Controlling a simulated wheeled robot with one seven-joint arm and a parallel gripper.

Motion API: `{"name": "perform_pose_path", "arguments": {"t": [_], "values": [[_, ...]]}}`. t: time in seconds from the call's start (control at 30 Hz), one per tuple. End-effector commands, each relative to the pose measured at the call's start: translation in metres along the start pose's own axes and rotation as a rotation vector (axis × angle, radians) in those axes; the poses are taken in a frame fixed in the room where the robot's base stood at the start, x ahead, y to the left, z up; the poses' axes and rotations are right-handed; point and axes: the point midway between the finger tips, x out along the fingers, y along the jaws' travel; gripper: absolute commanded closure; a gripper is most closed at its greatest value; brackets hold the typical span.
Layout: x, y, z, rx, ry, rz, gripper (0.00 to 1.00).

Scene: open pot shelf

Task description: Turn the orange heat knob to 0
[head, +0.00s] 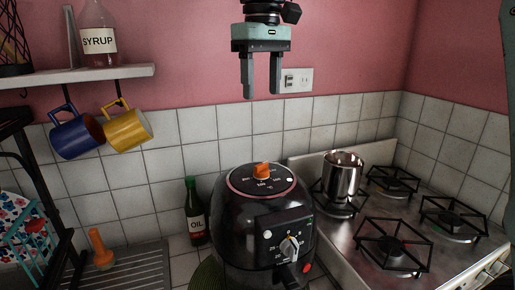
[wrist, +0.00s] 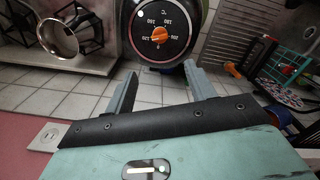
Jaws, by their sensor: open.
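The orange heat knob (head: 262,170) sits in the middle of the round dial on top of the black air fryer (head: 236,222). In the wrist view the orange knob (wrist: 160,35) shows on the dial with numbers and a °C mark around it. The number its pointer faces is too small to tell. My gripper (head: 262,92) is open and empty, pointing down, high above the air fryer and apart from the knob. In the wrist view its two fingers (wrist: 158,85) reach toward the dial with a gap between them.
A stove (head: 372,262) with a metal pot (head: 342,176) stands to the right. An oil bottle (head: 197,212) is left of the fryer. A shelf (head: 85,76) with a syrup bottle (head: 97,38) and hanging blue (head: 76,134) and yellow (head: 127,128) mugs is at upper left. The air above the fryer is clear.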

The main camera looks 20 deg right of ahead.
Motion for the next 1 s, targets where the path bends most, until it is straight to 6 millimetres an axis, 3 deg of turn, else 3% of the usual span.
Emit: {"name": "perform_pose_path", "arguments": {"t": [0.17, 0.7, 1.0], "values": [[0.021, 0.000, 0.001, 0.001, -0.005, 0.000, 0.45], [0.131, 0.000, 0.001, -0.001, -0.004, -0.001, 0.45], [0.167, 0.000, 0.001, -0.001, -0.001, 0.000, 0.45]]}}
